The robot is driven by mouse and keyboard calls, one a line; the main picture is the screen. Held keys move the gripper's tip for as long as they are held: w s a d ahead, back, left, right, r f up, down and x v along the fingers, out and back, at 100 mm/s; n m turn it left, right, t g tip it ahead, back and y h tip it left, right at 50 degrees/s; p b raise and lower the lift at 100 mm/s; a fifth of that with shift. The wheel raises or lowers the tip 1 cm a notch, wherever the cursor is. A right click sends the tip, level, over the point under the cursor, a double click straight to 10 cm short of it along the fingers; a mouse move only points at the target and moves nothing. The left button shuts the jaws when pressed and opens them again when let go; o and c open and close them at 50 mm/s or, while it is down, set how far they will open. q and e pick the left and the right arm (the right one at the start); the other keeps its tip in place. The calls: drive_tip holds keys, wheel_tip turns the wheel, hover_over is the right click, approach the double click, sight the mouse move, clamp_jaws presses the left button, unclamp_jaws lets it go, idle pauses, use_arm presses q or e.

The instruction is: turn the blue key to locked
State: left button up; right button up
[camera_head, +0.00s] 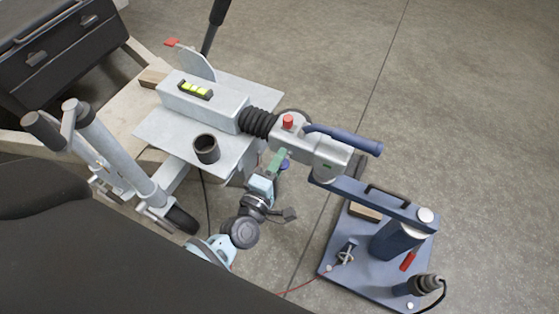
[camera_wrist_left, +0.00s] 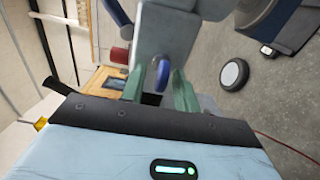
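The blue key (camera_head: 284,165) is a small rounded tab under the side of the grey coupling head (camera_head: 325,155). My left gripper (camera_head: 279,160) reaches up to the coupling from below. In the left wrist view its green fingers (camera_wrist_left: 160,85) stand apart with a dark gap between them. I cannot tell whether the key touches a finger. My right gripper is not in view.
A blue handle (camera_head: 345,137) and a red button (camera_head: 288,121) sit on top of the coupling. A black bellows (camera_head: 258,122) joins it to the grey housing. A blue stand (camera_head: 365,255) with tools is at the right. A dark cup (camera_head: 206,149) stands on the plate.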

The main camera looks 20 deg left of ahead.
use_arm(q)
drive_tip(key=s+p, duration=0.1)
drive_tip(key=s, duration=0.6)
drive_tip(key=shift+s+a, duration=0.15)
drive_tip(key=shift+s, duration=0.2)
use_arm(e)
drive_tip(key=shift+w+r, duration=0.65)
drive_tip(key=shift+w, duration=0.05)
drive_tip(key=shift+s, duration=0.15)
